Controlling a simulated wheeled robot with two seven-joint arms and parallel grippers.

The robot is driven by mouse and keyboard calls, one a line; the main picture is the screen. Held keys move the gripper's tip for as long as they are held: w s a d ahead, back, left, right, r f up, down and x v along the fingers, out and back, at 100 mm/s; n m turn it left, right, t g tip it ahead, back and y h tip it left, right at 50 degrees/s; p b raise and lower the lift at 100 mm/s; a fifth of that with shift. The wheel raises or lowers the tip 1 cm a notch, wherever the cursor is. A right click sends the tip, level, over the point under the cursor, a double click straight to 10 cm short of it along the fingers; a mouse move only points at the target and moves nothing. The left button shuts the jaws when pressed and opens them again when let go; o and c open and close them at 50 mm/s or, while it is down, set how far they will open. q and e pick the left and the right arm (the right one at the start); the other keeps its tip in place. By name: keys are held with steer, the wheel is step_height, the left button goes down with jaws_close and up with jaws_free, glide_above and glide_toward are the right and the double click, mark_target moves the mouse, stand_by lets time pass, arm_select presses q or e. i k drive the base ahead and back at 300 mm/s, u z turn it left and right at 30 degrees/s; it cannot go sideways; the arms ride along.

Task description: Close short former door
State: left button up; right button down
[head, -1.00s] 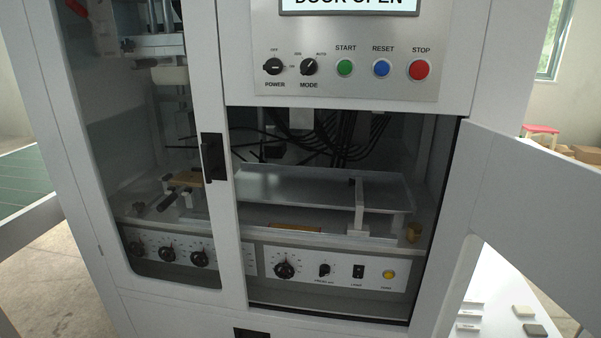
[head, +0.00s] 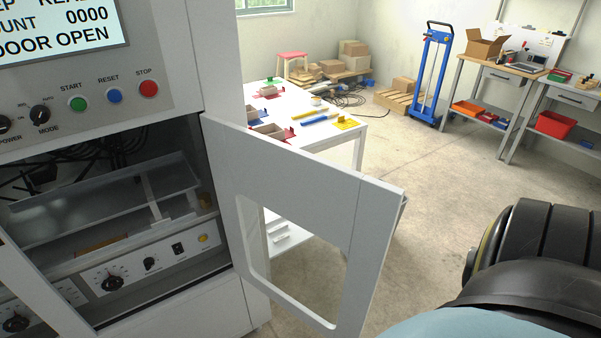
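The short former door (head: 300,165) is a white framed panel with a window opening. It stands swung open to the right of the box former (head: 222,70), hinged at the right edge of the machine's opening. The compartment behind it shows a metal tray (head: 95,205) and a lower control panel (head: 150,262). The machine's display (head: 60,30) reads DOOR OPEN. A black and light-blue part of my own arm fills the lower right corner. Neither gripper shows in the view.
A white table (head: 345,132) with small boxes and coloured parts stands behind the door. A blue hand truck (head: 432,75) and workbenches (head: 490,82) stand further back. The floor (head: 430,175) right of the door is clear.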

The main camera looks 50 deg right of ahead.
mark_target(354, 212)
steer(key=k, duration=0.25)
steer(key=u, duration=2.65)
steer(key=k, duration=1.95)
steer(key=z, duration=2.1)
steer(key=i, duration=0.5)
steer(key=u, duration=0.05)
